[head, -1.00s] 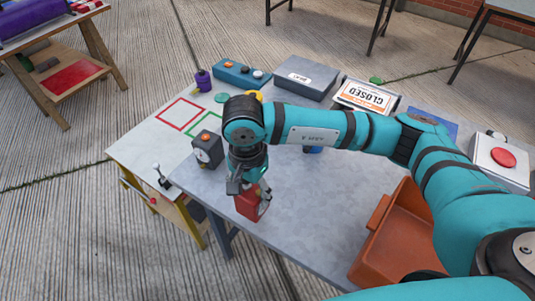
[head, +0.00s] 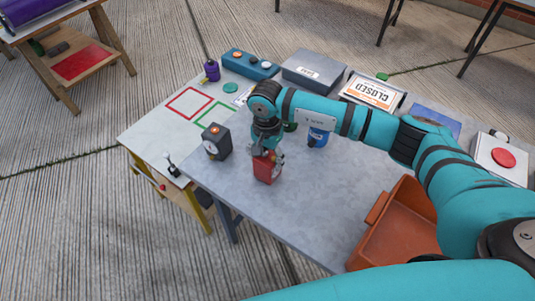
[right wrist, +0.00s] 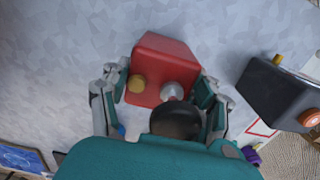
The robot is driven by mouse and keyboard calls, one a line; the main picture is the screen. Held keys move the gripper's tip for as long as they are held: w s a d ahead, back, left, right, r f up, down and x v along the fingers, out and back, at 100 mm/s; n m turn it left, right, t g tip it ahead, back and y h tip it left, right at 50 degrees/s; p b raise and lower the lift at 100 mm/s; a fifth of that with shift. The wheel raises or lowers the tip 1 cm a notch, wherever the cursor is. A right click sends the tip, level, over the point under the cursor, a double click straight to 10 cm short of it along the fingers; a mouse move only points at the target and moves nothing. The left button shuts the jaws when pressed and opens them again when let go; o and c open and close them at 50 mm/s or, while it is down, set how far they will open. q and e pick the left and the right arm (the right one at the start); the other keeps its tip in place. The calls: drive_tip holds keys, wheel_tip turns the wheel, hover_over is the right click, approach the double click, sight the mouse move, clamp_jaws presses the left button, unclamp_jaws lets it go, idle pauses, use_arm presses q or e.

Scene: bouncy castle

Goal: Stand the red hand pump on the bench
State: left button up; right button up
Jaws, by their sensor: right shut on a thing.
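The red hand pump (head: 267,168) is a red block body with a yellow knob and a grey fitting. In the right wrist view it (right wrist: 160,62) sits between the fingers of my right gripper (right wrist: 163,92), which is shut on it. In the head view my right gripper (head: 266,147) is above the pump, over the left part of the grey bench (head: 300,205). The pump looks roughly upright; I cannot tell whether its base touches the bench. A black ball-shaped part (right wrist: 175,120) is close to the camera in the right wrist view. My left gripper is not in view.
A dark box with a gauge (head: 216,142) stands left of the pump. A blue item (head: 318,138) is behind, partly under my arm. An orange tray (head: 390,235) is at right. A grey case (head: 313,72) and CLOSED sign (head: 372,90) line the back. The bench's middle is clear.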

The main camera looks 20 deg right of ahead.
drive_tip(key=shift+f, duration=0.1)
drive_tip(key=o, duration=1.2)
drive_tip(key=shift+f, duration=0.1)
drive_tip(key=shift+c, duration=0.2)
drive_tip(key=o, duration=0.5)
drive_tip(key=shift+r, duration=0.25)
wheel_tip(320, 180, up, 12)
drive_tip(key=shift+b, duration=1.2)
